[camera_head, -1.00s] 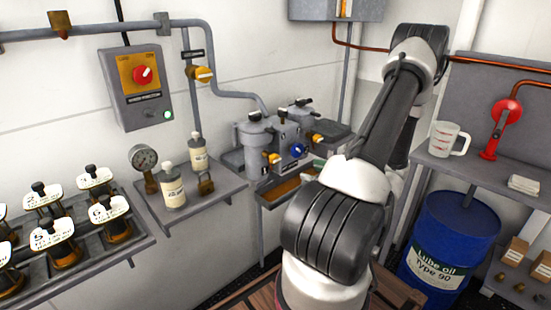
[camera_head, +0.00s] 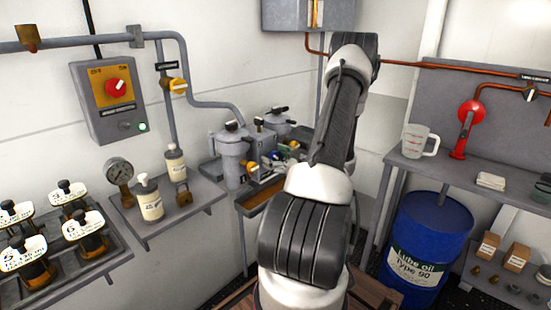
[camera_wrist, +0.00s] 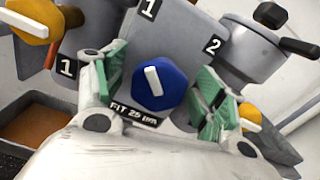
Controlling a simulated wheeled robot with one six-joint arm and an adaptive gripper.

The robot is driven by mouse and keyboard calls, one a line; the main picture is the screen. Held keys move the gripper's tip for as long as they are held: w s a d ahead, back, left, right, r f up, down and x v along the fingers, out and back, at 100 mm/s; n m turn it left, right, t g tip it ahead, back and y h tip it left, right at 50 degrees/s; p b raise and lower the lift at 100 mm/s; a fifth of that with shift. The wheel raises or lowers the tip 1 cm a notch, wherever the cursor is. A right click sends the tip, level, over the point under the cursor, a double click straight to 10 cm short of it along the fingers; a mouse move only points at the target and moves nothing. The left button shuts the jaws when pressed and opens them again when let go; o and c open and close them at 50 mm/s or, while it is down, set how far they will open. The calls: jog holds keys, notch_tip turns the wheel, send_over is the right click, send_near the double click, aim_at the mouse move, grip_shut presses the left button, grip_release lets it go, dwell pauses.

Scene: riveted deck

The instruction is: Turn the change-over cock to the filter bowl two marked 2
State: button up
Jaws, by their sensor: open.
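The change-over cock (camera_wrist: 164,97) is a blue hexagonal knob with a white bar on the grey filter block. The bar's upper end leans slightly left, towards the upper plate marked 1 (camera_wrist: 148,9). The plate marked 2 (camera_wrist: 213,46) is at upper right, beside a grey filter bowl (camera_wrist: 245,50) with a black handle. My gripper (camera_wrist: 162,74) is open, its green-padded fingers on either side of the knob with gaps visible. In the head view the filter bowls (camera_head: 231,158) stand by the wall, and my gripper (camera_head: 281,159) partly hides the cock's area.
An orange knob (camera_wrist: 28,24) and another plate marked 1 (camera_wrist: 67,68) are at left; another orange knob (camera_wrist: 250,114) is close by the right finger. A drip tray (camera_head: 262,199) lies below. Bottles (camera_head: 148,199) and a gauge (camera_head: 119,171) stand on the left shelf.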

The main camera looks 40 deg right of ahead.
jog(key=c, duration=1)
jog(key=shift+c, duration=0.2)
